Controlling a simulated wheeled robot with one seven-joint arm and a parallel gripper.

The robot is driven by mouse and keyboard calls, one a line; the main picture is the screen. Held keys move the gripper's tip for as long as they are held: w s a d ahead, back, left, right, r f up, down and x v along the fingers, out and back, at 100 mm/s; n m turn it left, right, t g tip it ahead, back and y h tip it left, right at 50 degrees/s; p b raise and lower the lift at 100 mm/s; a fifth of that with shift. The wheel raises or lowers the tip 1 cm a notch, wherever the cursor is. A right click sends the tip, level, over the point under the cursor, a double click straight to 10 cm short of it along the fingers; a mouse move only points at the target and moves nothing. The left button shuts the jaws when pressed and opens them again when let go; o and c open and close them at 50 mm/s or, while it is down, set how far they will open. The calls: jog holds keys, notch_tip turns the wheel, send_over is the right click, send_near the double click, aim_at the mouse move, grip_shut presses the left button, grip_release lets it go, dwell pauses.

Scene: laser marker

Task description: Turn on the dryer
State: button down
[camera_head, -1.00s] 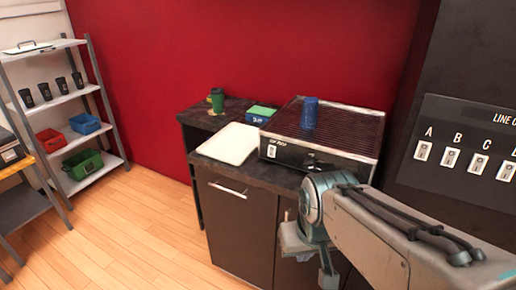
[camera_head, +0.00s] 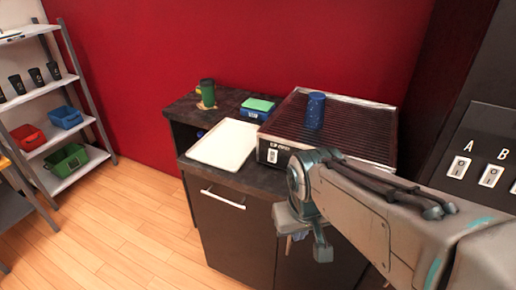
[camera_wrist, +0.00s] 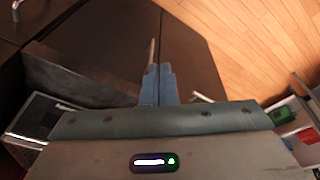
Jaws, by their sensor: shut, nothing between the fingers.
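The dryer appears to be the black box (camera_head: 350,130) with a ribbed top, standing on the dark counter. A small white switch (camera_head: 272,155) is on the left of its front face. A blue speckled cup (camera_head: 315,108) stands upright on its ribbed top. My gripper (camera_wrist: 158,70) shows in the wrist view with its fingers together and empty, in front of the dark cabinet. In the head view my arm covers the right part of the dryer's front. My wrist is in front of the counter, below and right of the switch, apart from it.
A white tray (camera_head: 224,144) and a green-lidded blue box (camera_head: 257,107) lie left of the dryer. A green cup (camera_head: 207,92) stands at the back left. A panel with lettered switches (camera_head: 485,160) is at the right. Floor (camera_head: 130,215) is clear at the left.

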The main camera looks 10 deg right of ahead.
aim_at(272, 161)
jog(key=w+d+f+n+g+h+p, duration=0.15)
jog(key=w+d+n+h+p, duration=0.3)
jog(key=n+h, duration=0.6)
jog(key=w+a+f+n+t+y+p, duration=0.1)
jog(key=w+a+f+n+t+p, duration=0.1)
jog(key=w+a+n+t, duration=0.9)
jog(key=a+n+t, duration=0.1)
jog(key=a+n, duration=0.1)
jog(key=n, duration=0.5)
jog(key=shift+w+a, duration=0.15)
jog(key=shift+w, duration=0.1)
jog(key=p+x, duration=0.3)
jog(key=x, duration=1)
jog(key=shift+w, duration=0.55)
